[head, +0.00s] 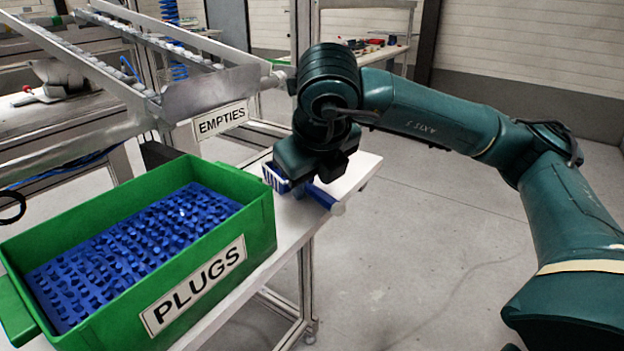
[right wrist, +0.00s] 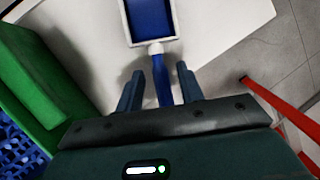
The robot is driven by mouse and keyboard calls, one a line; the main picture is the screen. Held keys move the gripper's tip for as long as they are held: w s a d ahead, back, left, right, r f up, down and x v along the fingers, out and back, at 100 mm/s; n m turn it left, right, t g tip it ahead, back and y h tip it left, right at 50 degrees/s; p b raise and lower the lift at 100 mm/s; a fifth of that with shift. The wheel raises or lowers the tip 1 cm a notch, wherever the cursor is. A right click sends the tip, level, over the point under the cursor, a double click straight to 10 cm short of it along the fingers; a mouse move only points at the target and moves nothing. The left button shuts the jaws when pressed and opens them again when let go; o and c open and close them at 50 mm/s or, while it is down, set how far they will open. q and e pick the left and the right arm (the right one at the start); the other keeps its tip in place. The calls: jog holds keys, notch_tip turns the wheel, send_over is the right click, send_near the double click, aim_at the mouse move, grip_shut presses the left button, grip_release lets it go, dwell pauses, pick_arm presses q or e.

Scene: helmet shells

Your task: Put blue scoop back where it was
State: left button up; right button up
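The blue scoop (head: 322,195) lies on the white tabletop (head: 354,180) beside the green bin, partly hidden under my right gripper (head: 308,184). In the right wrist view the scoop's blue pan with its pale rim (right wrist: 151,18) is at the top, and its blue handle (right wrist: 161,75) runs down between my right gripper's fingers (right wrist: 158,76). The fingers are apart, with a gap showing on each side of the handle. I cannot tell how far above the handle they are. My left gripper is not in view.
A green bin (head: 262,212) labelled PLUGS, full of blue plugs (head: 140,245), stands left of the scoop. A metal chute (head: 205,95) with an EMPTIES sign (head: 221,119) is behind it. Red bars (right wrist: 285,103) show at right in the wrist view. The floor at right is open.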

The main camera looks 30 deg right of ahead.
pick_arm(q)
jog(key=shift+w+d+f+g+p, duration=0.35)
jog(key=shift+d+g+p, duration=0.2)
jog(key=shift+p, duration=0.65)
pick_arm(e)
jog(key=v, duration=1.1)
jog(key=shift+s+r, duration=0.15)
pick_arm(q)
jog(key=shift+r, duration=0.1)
pick_arm(e)
jog(key=shift+a, duration=0.1)
